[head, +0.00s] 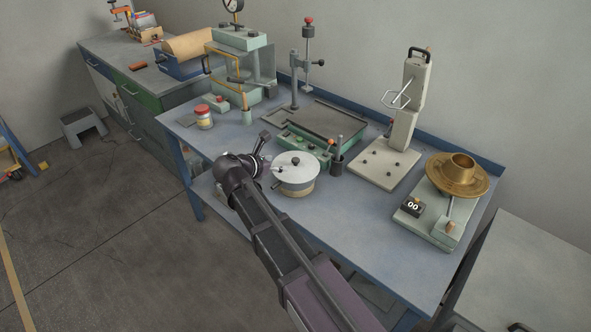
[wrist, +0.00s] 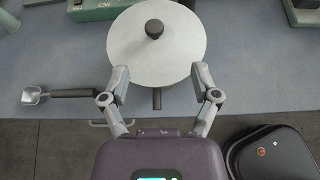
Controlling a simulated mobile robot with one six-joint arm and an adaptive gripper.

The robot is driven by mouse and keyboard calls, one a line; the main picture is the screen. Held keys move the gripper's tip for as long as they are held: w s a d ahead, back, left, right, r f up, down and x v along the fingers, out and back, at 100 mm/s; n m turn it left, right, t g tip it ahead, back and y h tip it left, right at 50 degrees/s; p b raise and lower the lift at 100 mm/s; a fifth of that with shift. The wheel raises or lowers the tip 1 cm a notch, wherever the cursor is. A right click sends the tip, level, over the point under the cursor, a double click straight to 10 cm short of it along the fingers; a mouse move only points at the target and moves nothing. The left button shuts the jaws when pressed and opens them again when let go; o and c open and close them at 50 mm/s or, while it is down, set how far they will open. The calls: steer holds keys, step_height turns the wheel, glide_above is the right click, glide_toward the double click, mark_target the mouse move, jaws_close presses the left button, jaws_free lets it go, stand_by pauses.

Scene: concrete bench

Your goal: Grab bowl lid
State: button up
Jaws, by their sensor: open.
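The bowl lid (head: 294,159) is a flat pale grey disc with a dark round knob on top. It lies on a pale bowl (head: 297,189) with a tan band, near the front edge of the bench. In the wrist view the lid (wrist: 157,48) fills the upper middle, and its knob (wrist: 154,28) shows near the top. My gripper (wrist: 158,77) is open, its two fingers spread on either side of the lid's near part. Nothing is held between them. In the head view my gripper (head: 276,168) is just left of the lid. I cannot tell whether the fingers touch it.
A scoop (wrist: 62,95) lies left of the lid on the blue bench. A green device (head: 308,143) stands behind the bowl, with a dark cup (head: 338,163) to the right. A red-capped jar (head: 203,117) stands at left.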

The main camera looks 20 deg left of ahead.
mark_target(295, 160)
steer(key=b+x, duration=0.1)
steer(key=x, duration=0.3)
steer(key=shift+a+f, duration=0.1)
steer(key=shift+f, duration=0.05)
steer(key=shift+w+d+f+b, duration=0.15)
steer(key=shift+w+d+b, duration=0.1)
steer(key=shift+w+b, duration=0.2)
steer(key=shift+w, duration=0.1)
steer(key=b+x, duration=0.1)
steer(key=x, duration=0.1)
steer(key=b+x, duration=0.1)
steer(key=x, duration=0.1)
steer(key=shift+w+a+f, duration=0.1)
steer(key=shift+a, duration=0.35)
steer(key=shift+w+d+f, duration=0.2)
steer(key=shift+w+d, duration=0.05)
steer(key=shift+w, duration=0.25)
jaws_close()
